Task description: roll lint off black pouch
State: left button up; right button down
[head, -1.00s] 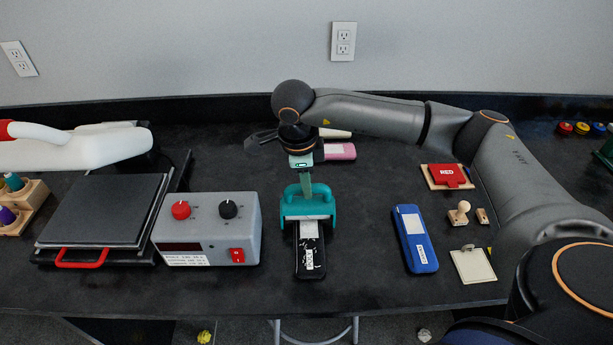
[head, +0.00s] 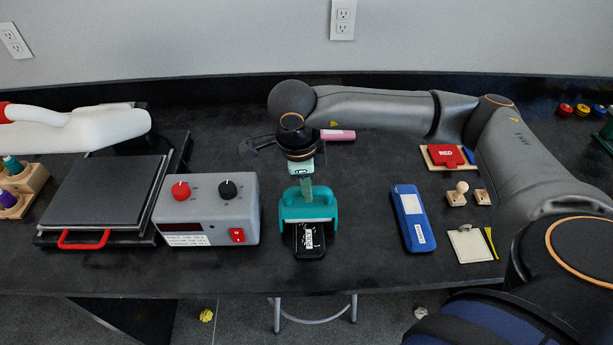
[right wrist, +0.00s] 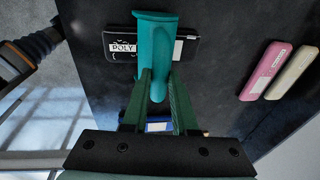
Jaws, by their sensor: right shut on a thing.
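The black pouch (head: 319,245) lies flat on the dark table in the head view, with a small white label and pale lint specks on its near part. The teal lint roller (head: 292,210) is over its far part and hides it; I cannot tell if they touch. My right gripper (head: 306,186) is shut on the roller's handle from above. In the right wrist view, the green fingers of the right gripper (right wrist: 160,92) are either side of the teal roller (right wrist: 156,40), and the pouch (right wrist: 190,52) shows behind it. My left gripper is not in view.
A grey control box (head: 207,230) stands left of the pouch, beside a heat press (head: 105,190). A blue case (head: 412,220) lies to the right, with a red block (head: 444,155) and stamps (head: 457,195) beyond. A pink case (head: 337,135) lies behind. The front table edge is close.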

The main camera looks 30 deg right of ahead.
jog(key=s+a, duration=0.4)
jog(key=s, duration=0.2)
jog(key=shift+s, duration=0.2)
dwell(0.6)
jog(key=shift+w+d, duration=0.1)
jog(key=shift+w+d+b, duration=0.6)
jog(key=shift+w+d, duration=0.2)
jog(key=shift+w, duration=0.5)
jog(key=shift+w+d+b, duration=0.65)
jog(key=shift+w+d, duration=0.1)
jog(key=shift+w, duration=0.5)
jog(key=shift+w+d+b, duration=0.6)
jog(key=shift+w+d, duration=0.2)
jog(key=shift+w, duration=0.5)
jog(key=w+d, duration=0.2)
jog(key=w, duration=0.1)
jog(key=w+d+b, duration=0.1)
jog(key=w, duration=0.1)
jog(key=shift+r, duration=0.15)
notch_tip(320, 180, up, 7)
jog(key=p, duration=0.5)
